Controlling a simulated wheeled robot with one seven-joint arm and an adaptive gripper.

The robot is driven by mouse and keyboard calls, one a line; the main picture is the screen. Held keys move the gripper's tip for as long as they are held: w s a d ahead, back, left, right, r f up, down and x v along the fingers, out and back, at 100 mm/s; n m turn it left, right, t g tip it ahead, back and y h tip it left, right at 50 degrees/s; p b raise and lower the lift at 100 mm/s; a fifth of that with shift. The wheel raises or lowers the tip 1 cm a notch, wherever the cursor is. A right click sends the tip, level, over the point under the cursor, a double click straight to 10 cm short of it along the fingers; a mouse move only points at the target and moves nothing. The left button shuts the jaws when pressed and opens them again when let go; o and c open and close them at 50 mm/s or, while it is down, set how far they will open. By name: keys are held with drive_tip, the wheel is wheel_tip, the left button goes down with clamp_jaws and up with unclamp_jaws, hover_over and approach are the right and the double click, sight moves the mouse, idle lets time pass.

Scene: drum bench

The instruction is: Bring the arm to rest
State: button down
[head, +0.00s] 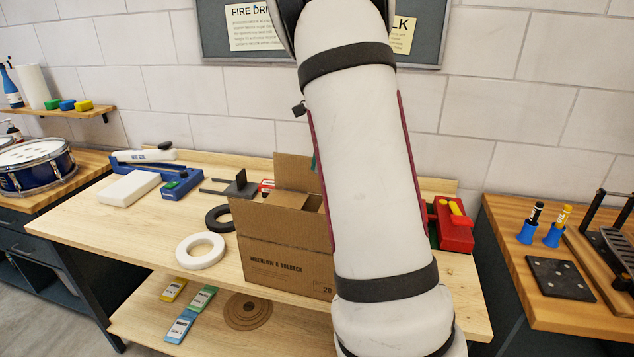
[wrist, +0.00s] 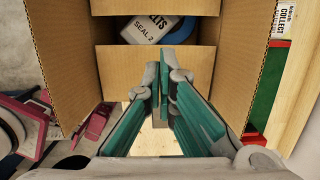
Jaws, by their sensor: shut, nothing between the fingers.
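My gripper (wrist: 172,95) shows in the wrist view with its green-padded fingers together at the tips, shut and empty. It is over the open top of a cardboard box (wrist: 240,50). In the head view the box (head: 285,265) stands on the wooden bench with its flaps up, and my white arm hides its right side. In the head view my arm hides nearly all of the gripper. A white container with a "SEAL 2" label (wrist: 148,30) is partly visible inside the box in the wrist view.
The wooden bench (head: 140,235) holds a white ring (head: 200,251), a black ring (head: 218,219) and a blue tool (head: 178,185) left of the box. A red item (head: 455,233) stands right of my arm. Coloured packets (head: 181,326) lie on the lower shelf.

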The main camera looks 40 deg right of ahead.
drive_tip(key=shift+r, duration=1.4)
drive_tip(key=s+a+r+n+t, duration=0.1)
drive_tip(key=s+a+r+n, duration=0.15)
drive_tip(key=a+n, duration=0.35)
drive_tip(key=s+a+r+n, duration=0.2)
drive_tip(key=s+a+n, duration=0.15)
drive_tip(key=a, duration=0.35)
drive_tip(key=s+a+r+n+t, duration=0.1)
drive_tip(key=s+a+r+n, duration=0.1)
drive_tip(key=a+n, duration=0.4)
drive_tip(key=s+a+f+n+t+h, duration=0.1)
drive_tip(key=s+a+f+n, duration=0.1)
drive_tip(key=s+a+n, duration=1)
drive_tip(key=a+n, duration=0.1)
drive_tip(key=n, duration=0.1)
drive_tip(key=shift+s+f+n+t, duration=0.2)
drive_tip(key=shift+f+n+t, duration=0.15)
drive_tip(key=shift+f+t, duration=0.05)
